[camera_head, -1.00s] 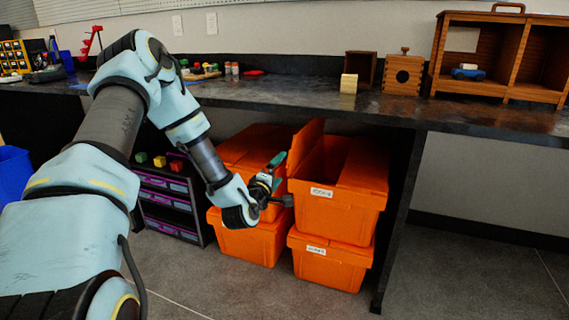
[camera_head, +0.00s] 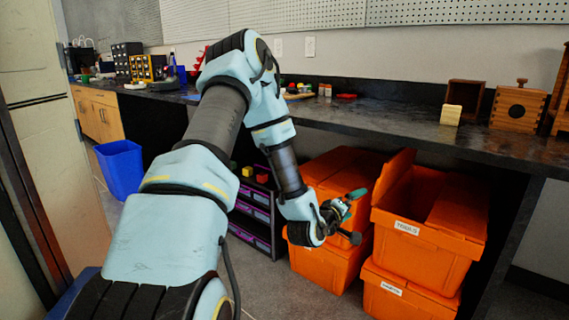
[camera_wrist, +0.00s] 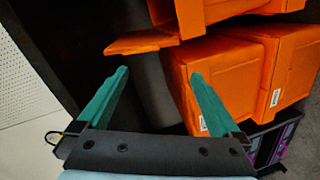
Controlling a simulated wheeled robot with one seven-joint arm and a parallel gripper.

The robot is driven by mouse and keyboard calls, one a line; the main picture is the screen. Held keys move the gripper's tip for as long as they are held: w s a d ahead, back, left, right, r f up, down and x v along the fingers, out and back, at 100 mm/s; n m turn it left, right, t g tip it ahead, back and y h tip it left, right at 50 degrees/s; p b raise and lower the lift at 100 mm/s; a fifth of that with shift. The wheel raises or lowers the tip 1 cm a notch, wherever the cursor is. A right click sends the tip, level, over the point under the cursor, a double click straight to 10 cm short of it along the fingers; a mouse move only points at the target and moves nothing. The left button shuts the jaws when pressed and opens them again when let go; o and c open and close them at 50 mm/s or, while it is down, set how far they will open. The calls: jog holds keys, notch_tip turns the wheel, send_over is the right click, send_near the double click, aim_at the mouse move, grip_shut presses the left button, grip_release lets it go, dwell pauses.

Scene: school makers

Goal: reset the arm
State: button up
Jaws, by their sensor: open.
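My arm reaches out from the lower left of the head view, bent at the elbow. My gripper (camera_head: 350,213) points toward the orange bins under the workbench. In the wrist view its two green fingers (camera_wrist: 158,90) stand wide apart with nothing between them. An orange bin (camera_head: 410,245) with a raised lid flap is just right of the gripper in the head view. In the wrist view I cannot tell how far the fingers are from the orange bins (camera_wrist: 215,75).
The dark workbench (camera_head: 395,120) runs above the bins. A drawer unit (camera_head: 250,215) with purple drawers stands left of the bins. A blue waste bin (camera_head: 120,170) stands on the floor at left. A pale door or panel (camera_head: 40,110) is at the far left. Wooden boxes (camera_head: 517,108) sit on the bench.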

jog(key=s+a+r+m+g+y, duration=0.1)
jog(key=s+a+m+g+y, duration=0.15)
jog(key=a, duration=0.55)
jog(key=s+a+r+m+g+y, duration=0.1)
jog(key=s+a+g+y, duration=0.2)
jog(key=a, duration=0.5)
jog(key=s+a+r+m+g+y, duration=0.1)
jog(key=s+a+m+y, duration=0.2)
jog(key=a, duration=0.5)
jog(key=s+a+r+g+y, duration=0.35)
jog(key=s+a, duration=0.25)
jog(key=s, duration=0.3)
notch_tip(320, 180, up, 28)
jog(key=h+p, duration=0.1)
jog(key=p, duration=2.7)
